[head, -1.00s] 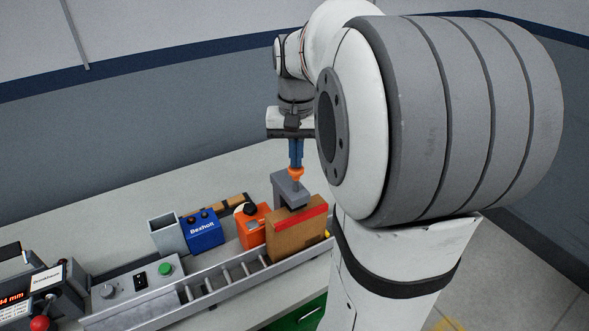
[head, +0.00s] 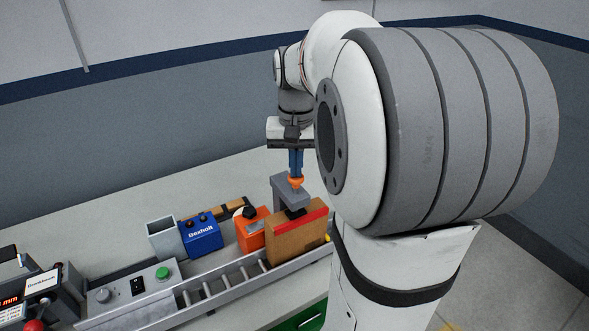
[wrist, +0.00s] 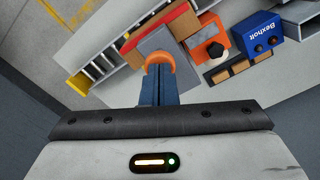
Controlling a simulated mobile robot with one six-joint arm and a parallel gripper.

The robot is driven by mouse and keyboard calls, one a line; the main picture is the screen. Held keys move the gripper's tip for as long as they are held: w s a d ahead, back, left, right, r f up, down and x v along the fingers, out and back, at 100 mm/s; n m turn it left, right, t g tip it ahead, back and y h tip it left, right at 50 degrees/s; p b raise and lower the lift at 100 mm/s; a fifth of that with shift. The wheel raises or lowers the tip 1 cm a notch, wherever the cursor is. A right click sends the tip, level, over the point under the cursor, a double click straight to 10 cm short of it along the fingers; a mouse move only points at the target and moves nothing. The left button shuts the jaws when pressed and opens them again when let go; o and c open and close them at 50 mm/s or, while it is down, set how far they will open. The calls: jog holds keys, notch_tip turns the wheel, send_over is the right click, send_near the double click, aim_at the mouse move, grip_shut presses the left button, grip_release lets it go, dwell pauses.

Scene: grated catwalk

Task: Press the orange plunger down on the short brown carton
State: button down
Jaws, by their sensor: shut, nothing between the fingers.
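The orange plunger (head: 296,183) stands on top of a grey stamp bracket (head: 283,190), whose arm reaches over a brown carton (head: 297,243) with a red strip along its top. The carton sits upright on the roller track. My gripper (head: 296,174) is shut, its blue fingers pointing down with their tips at the top of the plunger. In the wrist view, the closed fingers (wrist: 160,78) meet the orange plunger head (wrist: 161,60) above the grey bracket. Whether the dark pad under the bracket touches the carton cannot be made out.
A metal roller track (head: 220,287) runs along the bench front. Left of the bracket stand an orange box with a black knob (head: 251,232), a blue Bexholt box (head: 201,234) and a grey open bin (head: 164,238). A control panel with a green button (head: 162,273) is at the lower left.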

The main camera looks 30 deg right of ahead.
notch_tip(320, 180, up, 10)
jog(key=p, duration=0.7)
jog(key=shift+f, duration=0.25)
dwell(0.4)
jog(key=s+a+f+n+t+b, duration=0.3)
jog(key=s+a+f+n+b, duration=0.2)
jog(key=s+a+f, duration=0.7)
jog(key=shift+s+a+f+n+b, duration=0.25)
jog(key=shift+s+f+n+b, duration=0.05)
jog(key=shift+s+n+b, duration=0.1)
